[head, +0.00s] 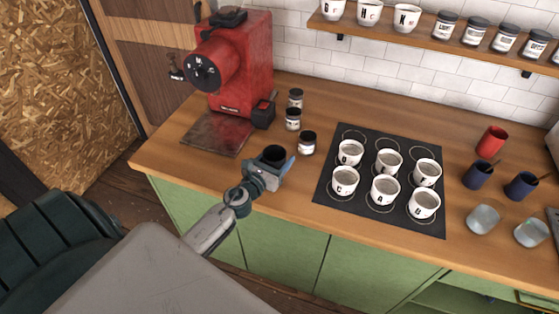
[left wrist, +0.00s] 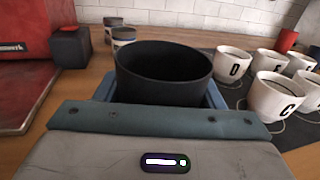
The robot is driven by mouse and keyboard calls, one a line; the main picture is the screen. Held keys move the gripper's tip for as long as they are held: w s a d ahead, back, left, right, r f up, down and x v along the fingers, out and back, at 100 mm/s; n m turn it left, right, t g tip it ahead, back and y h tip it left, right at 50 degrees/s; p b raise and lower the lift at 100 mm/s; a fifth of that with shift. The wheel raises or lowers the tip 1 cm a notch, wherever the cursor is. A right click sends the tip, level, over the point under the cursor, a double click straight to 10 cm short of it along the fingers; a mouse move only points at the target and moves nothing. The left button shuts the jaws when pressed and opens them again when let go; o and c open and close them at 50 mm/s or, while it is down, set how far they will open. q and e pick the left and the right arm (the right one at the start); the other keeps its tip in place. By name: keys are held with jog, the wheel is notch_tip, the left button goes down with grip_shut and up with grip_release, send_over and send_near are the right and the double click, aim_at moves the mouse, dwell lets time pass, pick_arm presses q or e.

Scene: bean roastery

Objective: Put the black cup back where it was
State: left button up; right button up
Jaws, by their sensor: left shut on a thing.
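My left gripper (head: 270,168) is shut on the black cup (head: 274,153) near the counter's front edge, left of the dark mat. In the left wrist view the black cup (left wrist: 164,72) stands upright between the fingers, its open mouth up, its lower part hidden by the gripper. I cannot tell whether its base touches the counter. My right gripper is not in view.
A red grinder (head: 240,65) stands at the back left, with small jars (head: 307,142) beside it. A dark mat (head: 325,190) holds several white lettered cups (head: 385,188). Red, blue and grey cups (head: 482,219) stand at the right.

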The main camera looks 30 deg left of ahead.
pick_arm(q)
jog(key=shift+w+a, duration=0.1)
jog(key=shift+w, duration=0.45)
notch_tip(320, 180, down, 3)
jog(key=b, duration=0.3)
jog(key=shift+w+f, duration=0.1)
jog(key=shift+w, duration=0.05)
jog(key=shift+f+b, duration=0.3)
jog(key=shift+r, duration=0.1)
jog(key=shift+f, duration=0.25)
jog(key=o, duration=1)
jog(key=shift+r, duration=0.1)
